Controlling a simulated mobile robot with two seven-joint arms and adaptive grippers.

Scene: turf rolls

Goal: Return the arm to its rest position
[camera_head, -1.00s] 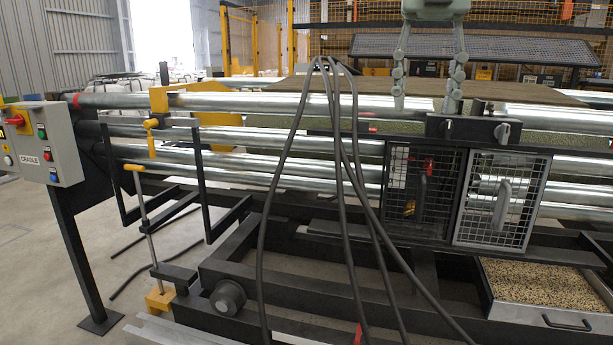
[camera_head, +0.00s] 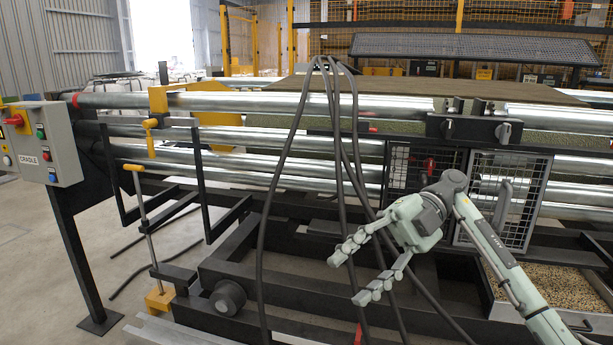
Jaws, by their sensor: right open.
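My right gripper (camera_head: 350,277) is open and empty, with its two fingers spread and pointing left. It hangs in front of the machine's lower frame, close to the black cables. My right arm comes in from the lower right corner and covers part of the mesh boxes and of the grain tray. My left gripper does not show. The dark mesh box (camera_head: 398,172) and the grey mesh box (camera_head: 533,187) hang below the black bracket (camera_head: 465,128) on the rollers.
Black cables (camera_head: 263,225) hang down over the rollers (camera_head: 260,102). A grey control box (camera_head: 45,150) marked CRADLE stands on a post at the left. A tray of grain (camera_head: 560,283) lies low at the right.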

